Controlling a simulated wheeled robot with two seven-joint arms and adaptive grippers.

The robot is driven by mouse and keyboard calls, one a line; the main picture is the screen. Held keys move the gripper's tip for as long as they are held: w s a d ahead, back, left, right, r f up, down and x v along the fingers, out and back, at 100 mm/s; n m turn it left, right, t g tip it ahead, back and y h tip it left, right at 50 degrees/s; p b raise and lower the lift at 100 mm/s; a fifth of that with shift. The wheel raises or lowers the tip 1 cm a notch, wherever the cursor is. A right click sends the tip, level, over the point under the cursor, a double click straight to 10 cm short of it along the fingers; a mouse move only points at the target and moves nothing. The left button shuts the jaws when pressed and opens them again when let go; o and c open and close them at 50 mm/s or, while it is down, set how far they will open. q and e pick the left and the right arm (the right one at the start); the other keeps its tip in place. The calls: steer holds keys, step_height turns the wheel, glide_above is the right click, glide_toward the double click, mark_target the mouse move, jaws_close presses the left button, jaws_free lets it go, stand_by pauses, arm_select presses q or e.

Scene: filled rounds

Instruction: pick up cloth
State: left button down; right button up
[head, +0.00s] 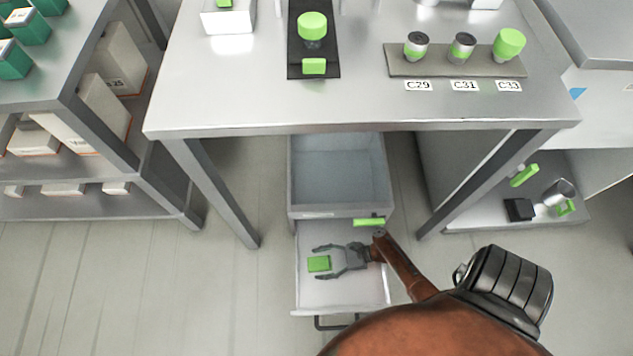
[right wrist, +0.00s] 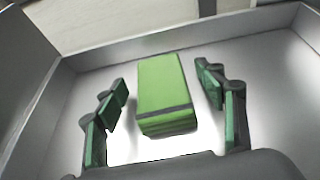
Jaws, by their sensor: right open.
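A small green block-shaped item (head: 318,264), the only thing that could be the cloth here, lies on the floor of the open drawer (head: 345,293). In the right wrist view the green item (right wrist: 165,85) has a dark band across its near end. My right gripper (head: 317,262) is inside the drawer, open, with its fingers spread. The right wrist view shows one finger on each side of the item, with gaps, so the gripper (right wrist: 162,80) does not grip it. My left gripper is not in view.
Drawer walls (right wrist: 40,85) stand close around the gripper. Table legs stand on both sides. A shelf with boxes (head: 105,95) is at left; a low shelf at right holds small items.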

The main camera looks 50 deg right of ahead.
mark_target(319, 263)
steer(key=shift+w+a, duration=0.1)
steer(key=shift+c, duration=0.4)
steer(key=c, duration=1.2)
steer(key=shift+o, duration=0.2)
